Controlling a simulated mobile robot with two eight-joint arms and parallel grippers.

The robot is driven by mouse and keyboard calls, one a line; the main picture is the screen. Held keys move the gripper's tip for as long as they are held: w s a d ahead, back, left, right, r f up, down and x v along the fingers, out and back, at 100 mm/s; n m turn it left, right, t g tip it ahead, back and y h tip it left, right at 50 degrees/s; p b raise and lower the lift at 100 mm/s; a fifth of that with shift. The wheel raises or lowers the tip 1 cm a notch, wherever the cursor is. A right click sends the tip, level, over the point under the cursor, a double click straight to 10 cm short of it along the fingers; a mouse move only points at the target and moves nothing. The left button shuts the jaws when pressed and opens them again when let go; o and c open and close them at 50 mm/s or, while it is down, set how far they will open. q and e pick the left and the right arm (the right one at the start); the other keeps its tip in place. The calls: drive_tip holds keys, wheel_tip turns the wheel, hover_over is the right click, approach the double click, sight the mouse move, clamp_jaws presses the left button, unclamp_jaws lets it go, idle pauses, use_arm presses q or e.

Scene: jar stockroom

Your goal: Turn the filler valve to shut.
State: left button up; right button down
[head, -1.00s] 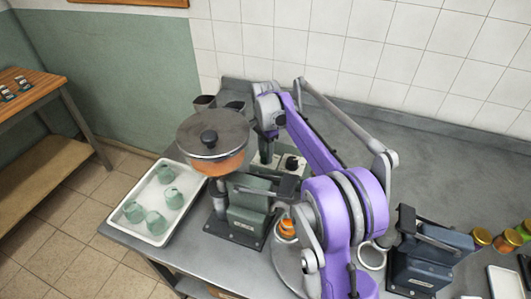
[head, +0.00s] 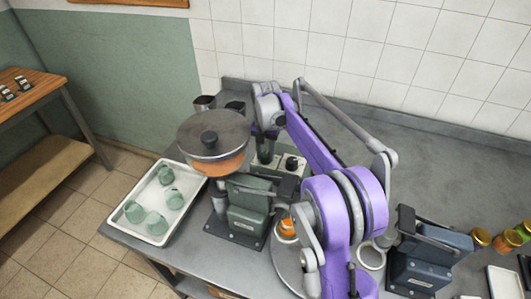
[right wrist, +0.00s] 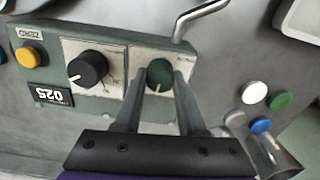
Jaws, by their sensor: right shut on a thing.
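The filler (head: 213,145) stands on the counter with a round lidded hopper of orange content. Behind it is a control box (head: 287,184), also in the right wrist view (right wrist: 112,112). There it carries a black knob (right wrist: 88,69) with a white pointer, and a green knob (right wrist: 160,73) with a pale pointer mark on a light plate. My right gripper (right wrist: 160,80) is shut on the green knob, one finger on each side. In the head view my right gripper (head: 266,150) reaches down behind the filler, partly hidden. My left gripper is not in view.
A white tray (head: 117,219) with several green pieces lies left of the filler. Dark cups (head: 204,103) stand behind. A blue-grey device (head: 420,262) and several colourful jars (head: 507,240) are at the right. The counter at the back right is clear.

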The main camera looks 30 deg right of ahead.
sight(266, 154)
drive_tip(key=n, duration=0.5)
drive_tip(key=shift+n, duration=2.5)
drive_tip(key=c, duration=0.5)
unclamp_jaws()
wheel_tip(266, 154, up, 11)
drive_tip(key=p, duration=0.1)
drive_tip(key=shift+f, duration=0.15)
